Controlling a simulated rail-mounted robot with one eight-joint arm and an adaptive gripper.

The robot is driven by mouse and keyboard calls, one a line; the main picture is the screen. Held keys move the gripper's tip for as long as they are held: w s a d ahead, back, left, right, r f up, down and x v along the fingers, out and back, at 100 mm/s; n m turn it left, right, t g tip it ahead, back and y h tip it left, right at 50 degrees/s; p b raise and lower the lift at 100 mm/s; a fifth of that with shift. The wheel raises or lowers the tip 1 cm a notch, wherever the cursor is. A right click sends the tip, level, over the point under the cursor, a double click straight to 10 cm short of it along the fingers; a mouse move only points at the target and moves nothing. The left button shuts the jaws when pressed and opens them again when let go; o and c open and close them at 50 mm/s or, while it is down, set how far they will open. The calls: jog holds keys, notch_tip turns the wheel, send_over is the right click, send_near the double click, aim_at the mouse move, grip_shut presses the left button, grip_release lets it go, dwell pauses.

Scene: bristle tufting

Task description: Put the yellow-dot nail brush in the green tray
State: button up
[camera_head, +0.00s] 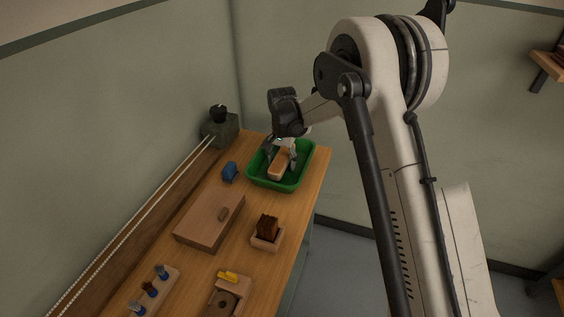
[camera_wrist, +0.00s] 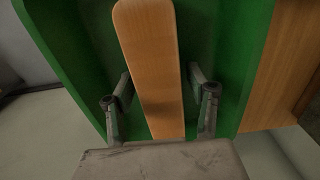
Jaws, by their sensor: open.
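A wooden-backed brush (camera_head: 282,163) is in the green tray (camera_head: 307,167) at the far end of the bench. In the wrist view the brush's flat wooden back (camera_wrist: 150,60) runs up from between my fingers, above the green tray (camera_wrist: 232,60). No yellow dot shows on its visible face, and its bristles are hidden. My gripper (camera_head: 283,143) is at the tray, over the brush's far end. In the wrist view its two fingers (camera_wrist: 162,100) stand apart on either side of the brush, with a gap on each side.
A blue object (camera_head: 230,172) stands left of the tray. A wooden box (camera_head: 210,218), a dark bristle block in a small holder (camera_head: 267,232) and a yellow-handled item (camera_head: 228,276) are nearer on the bench. A wall bounds the bench's left side.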

aim_at(282, 157)
notch_tip(282, 157, up, 12)
dwell(0.4)
jog(key=shift+r, duration=0.15)
jog(key=s+d+r+n+t, duration=0.2)
jog(key=s+d+r+t, duration=0.1)
jog(key=s+d+r, duration=1.2)
jog(key=s+d+f+t, duration=0.1)
jog(key=s+d+t, duration=0.1)
jog(key=s, duration=0.9)
jog(key=s+d+f+n+t, duration=0.1)
jog(key=s+d, duration=0.3)
jog(key=s, duration=0.8)
jog(key=shift+s+d+f+n+t, duration=0.3)
jog(key=shift+d+f+t, duration=0.1)
jog(key=shift+t, duration=0.2)
